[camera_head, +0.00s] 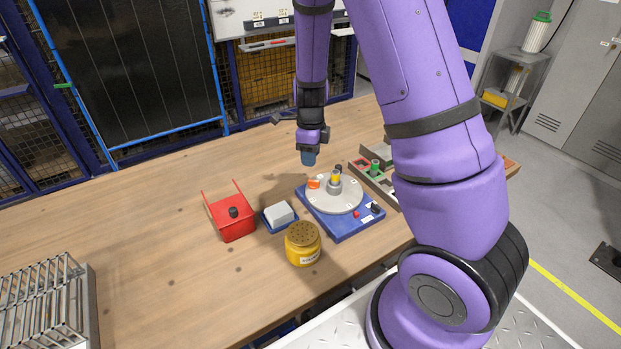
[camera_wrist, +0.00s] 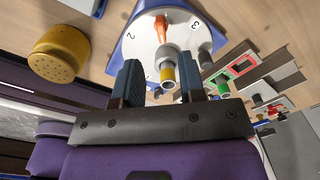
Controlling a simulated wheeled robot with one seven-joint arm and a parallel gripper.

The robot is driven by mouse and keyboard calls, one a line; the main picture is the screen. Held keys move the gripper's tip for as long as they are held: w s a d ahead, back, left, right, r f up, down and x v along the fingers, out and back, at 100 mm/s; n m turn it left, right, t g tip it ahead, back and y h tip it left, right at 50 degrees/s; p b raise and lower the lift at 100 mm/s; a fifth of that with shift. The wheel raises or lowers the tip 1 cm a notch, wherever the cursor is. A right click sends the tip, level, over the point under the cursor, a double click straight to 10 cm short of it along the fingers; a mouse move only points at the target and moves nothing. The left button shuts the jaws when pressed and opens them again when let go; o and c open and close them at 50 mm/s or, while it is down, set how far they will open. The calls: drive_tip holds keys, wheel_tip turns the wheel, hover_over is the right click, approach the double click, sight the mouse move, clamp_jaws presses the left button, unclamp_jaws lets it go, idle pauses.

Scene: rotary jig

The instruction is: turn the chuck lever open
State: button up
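The rotary jig has a blue base (camera_head: 345,228) with a pale round plate (camera_head: 345,205) on top; numbers show on the plate in the wrist view (camera_wrist: 137,50). An orange lever (camera_head: 313,184) lies at the plate's left side; it also shows in the wrist view (camera_wrist: 161,29). A grey chuck with a yellow piece (camera_head: 335,179) stands upright at the plate's middle; the yellow piece shows in the wrist view (camera_wrist: 167,72). My gripper (camera_head: 308,158) is above the far left part of the jig, pointing down. Its two blue fingers (camera_wrist: 159,62) are apart, with nothing gripped.
A yellow jar with a perforated lid (camera_head: 302,245), a pale block (camera_head: 280,213) in a blue tray and a red bin (camera_head: 235,228) stand left of the jig. A holder with a green part (camera_head: 375,166) is close on the right. A wire rack (camera_head: 45,310) stands far left.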

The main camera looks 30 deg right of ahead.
sight(311, 180)
wheel_tip(311, 180, down, 9)
drive_tip(key=shift+r, duration=0.1)
idle(0.4)
clamp_jaws()
